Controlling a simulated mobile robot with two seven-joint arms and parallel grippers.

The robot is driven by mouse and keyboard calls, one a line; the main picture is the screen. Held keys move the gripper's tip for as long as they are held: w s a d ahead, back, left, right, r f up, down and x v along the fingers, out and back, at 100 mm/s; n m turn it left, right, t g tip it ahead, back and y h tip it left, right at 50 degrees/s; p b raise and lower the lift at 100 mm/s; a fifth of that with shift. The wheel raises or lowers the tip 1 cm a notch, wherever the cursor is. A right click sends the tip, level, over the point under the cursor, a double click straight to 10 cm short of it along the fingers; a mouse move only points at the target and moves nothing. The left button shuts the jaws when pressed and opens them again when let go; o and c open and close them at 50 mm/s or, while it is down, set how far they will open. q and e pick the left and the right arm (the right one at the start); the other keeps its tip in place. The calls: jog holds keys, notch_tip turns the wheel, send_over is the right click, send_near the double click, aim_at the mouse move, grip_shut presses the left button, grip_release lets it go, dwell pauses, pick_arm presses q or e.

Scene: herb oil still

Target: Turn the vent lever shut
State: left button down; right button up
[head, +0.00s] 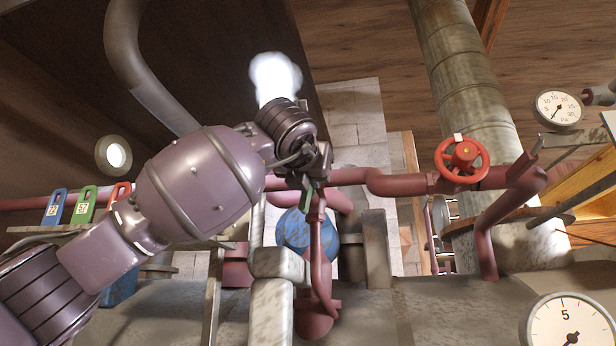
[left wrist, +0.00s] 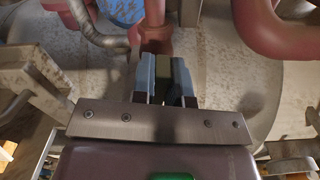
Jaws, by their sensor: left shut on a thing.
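My left gripper (head: 308,184) reaches in from the left, over the red pipework in the middle of the head view. In the left wrist view its two blue-grey fingers (left wrist: 164,82) are closed around a flat dark green piece, which I take to be the vent lever (left wrist: 163,69). In the head view a narrow green strip of the vent lever (head: 306,196) shows just below the fingers. The rest of it is hidden by my gripper, so its exact angle cannot be told. My right gripper is not in view.
White steam (head: 275,75) rises behind my left wrist. A red handwheel (head: 461,158) stands on the pipe to the right. A blue round part (head: 296,232) and red pipes crowd below the gripper. Blue, green and red tags (head: 87,204) stand at left. Gauges (head: 558,109) are at right.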

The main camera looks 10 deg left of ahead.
pick_arm(q)
jog(key=f+m, duration=0.1)
jog(key=m, duration=0.4)
jog(key=d+m, duration=0.1)
jog(key=m, duration=0.4)
jog(key=d+f+m, duration=0.1)
jog(key=m, duration=0.4)
jog(key=shift+d+f+m, duration=0.1)
jog(key=shift+f+m, duration=0.35)
jog(key=shift+m, duration=0.25)
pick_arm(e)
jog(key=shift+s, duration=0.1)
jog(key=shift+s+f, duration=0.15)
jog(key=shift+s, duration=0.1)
pick_arm(q)
jog(key=c, duration=1.1)
grip_release()
jog(key=shift+s, duration=0.1)
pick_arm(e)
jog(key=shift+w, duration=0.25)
